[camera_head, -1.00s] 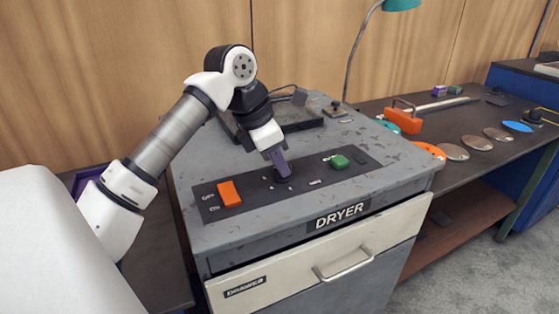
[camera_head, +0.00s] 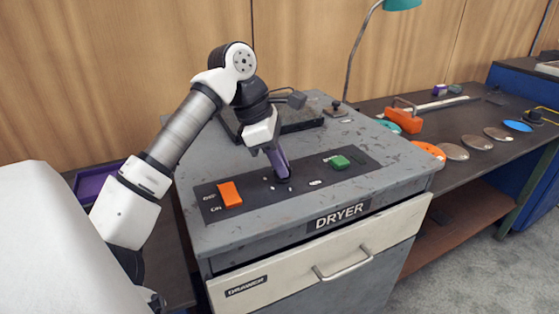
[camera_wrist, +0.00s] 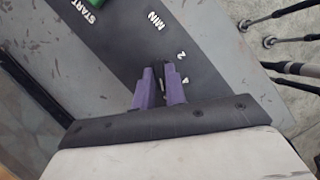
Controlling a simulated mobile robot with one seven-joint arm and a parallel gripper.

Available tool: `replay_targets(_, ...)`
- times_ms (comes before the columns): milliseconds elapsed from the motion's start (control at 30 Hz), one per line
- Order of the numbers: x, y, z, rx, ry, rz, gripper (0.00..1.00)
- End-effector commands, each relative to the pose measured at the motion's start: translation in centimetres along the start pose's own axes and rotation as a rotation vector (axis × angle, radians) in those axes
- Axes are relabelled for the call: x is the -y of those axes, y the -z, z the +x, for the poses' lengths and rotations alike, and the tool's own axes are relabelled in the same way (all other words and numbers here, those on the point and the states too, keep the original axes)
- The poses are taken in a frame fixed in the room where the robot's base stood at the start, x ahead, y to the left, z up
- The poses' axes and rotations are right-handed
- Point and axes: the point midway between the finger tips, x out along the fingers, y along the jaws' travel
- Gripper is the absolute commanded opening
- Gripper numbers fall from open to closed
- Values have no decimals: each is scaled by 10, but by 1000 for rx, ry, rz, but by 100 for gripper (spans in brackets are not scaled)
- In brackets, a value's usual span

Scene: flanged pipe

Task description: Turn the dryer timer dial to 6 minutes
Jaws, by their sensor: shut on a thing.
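The dryer (camera_head: 400,187) is a worn grey cabinet with a dark control panel (camera_head: 246,188) on top. My gripper (camera_head: 282,177) reaches down to the middle of that panel, its purple fingers closed around the dark timer dial. In the wrist view the purple fingers (camera_wrist: 160,88) flank a thin dark part of the dial (camera_wrist: 161,76). The marks MIN, 2 and 4 show beside them. Most of the dial and its pointer are hidden by the fingers, so I cannot tell its setting.
An orange switch (camera_head: 230,194) is left of the dial and a green start button (camera_head: 340,162) is to its right. A dark tray (camera_head: 300,122) lies behind the panel. A closed drawer (camera_head: 340,262) is below. A side bench (camera_head: 470,128) holds several discs.

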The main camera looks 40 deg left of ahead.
Motion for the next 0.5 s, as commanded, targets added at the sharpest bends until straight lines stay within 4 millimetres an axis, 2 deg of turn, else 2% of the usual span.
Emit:
replay_targets(167,0,0,-1,0,-3,0,0)
replay_targets(200,0,0,-1,0,-3,0,15)
replay_targets(333,0,0,0,0,-2,-1,32)
replay_targets(500,0,0,0,0,-1,-1,35)
